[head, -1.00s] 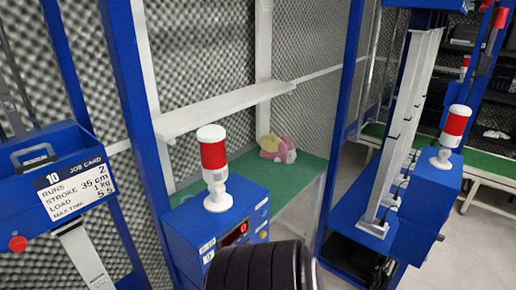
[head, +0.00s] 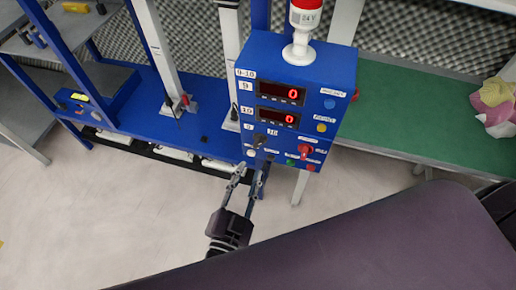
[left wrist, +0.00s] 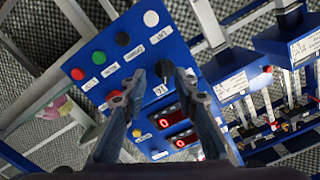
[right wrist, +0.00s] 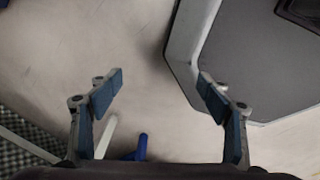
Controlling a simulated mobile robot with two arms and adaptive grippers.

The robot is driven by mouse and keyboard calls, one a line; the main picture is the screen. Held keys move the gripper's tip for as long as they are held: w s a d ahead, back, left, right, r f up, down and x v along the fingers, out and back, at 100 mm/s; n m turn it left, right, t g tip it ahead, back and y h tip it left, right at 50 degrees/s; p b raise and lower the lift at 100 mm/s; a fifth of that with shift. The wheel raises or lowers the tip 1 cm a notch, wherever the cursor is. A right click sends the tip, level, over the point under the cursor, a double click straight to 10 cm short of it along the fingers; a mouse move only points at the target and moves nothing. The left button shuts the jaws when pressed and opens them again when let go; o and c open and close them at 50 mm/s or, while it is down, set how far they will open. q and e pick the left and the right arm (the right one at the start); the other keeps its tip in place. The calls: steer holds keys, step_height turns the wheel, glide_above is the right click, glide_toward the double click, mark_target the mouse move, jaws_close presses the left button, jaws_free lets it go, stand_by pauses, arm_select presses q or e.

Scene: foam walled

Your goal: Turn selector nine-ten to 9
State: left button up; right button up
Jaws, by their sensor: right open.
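The blue control box (head: 345,85) has two red displays, both showing 0, labelled 9 and 10. The dark nine-ten selector (head: 259,140) is low on its left side, between the 9 and 10 labels; which way it points I cannot tell. My left gripper (head: 252,172) is open just below and in front of it, its fingers pointing up at the panel. In the left wrist view the dark selector (left wrist: 164,69) shows between the spread fingertips (left wrist: 160,75), seemingly not gripped. My right gripper (right wrist: 160,82) is open and empty above the floor, outside the head view.
A red knob (head: 305,151) and small coloured buttons sit right of the selector. A red-and-white beacon (head: 302,30) stands on the box. A green table (head: 400,110) with a pink plush toy (head: 495,100) is at the right. Pale floor (head: 130,215) is clear at the left.

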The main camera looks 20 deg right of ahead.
mark_target(258, 146)
arm_select(q)
steer(key=w+d, duration=0.1)
steer(key=w+d+r, duration=0.1)
steer(key=w, duration=0.1)
steer(key=w+d+p, duration=0.1)
steer(key=w, duration=0.1)
steer(key=shift+w+d+r, duration=0.25)
steer(key=shift+d+r, duration=0.15)
steer(key=shift+w+d, duration=0.35)
steer(key=shift+w, duration=0.1)
steer(key=shift+w+f, duration=0.1)
arm_select(e)
steer(key=shift+w+a+r, duration=0.45)
steer(key=shift+a+r, duration=0.15)
arm_select(q)
jaws_close()
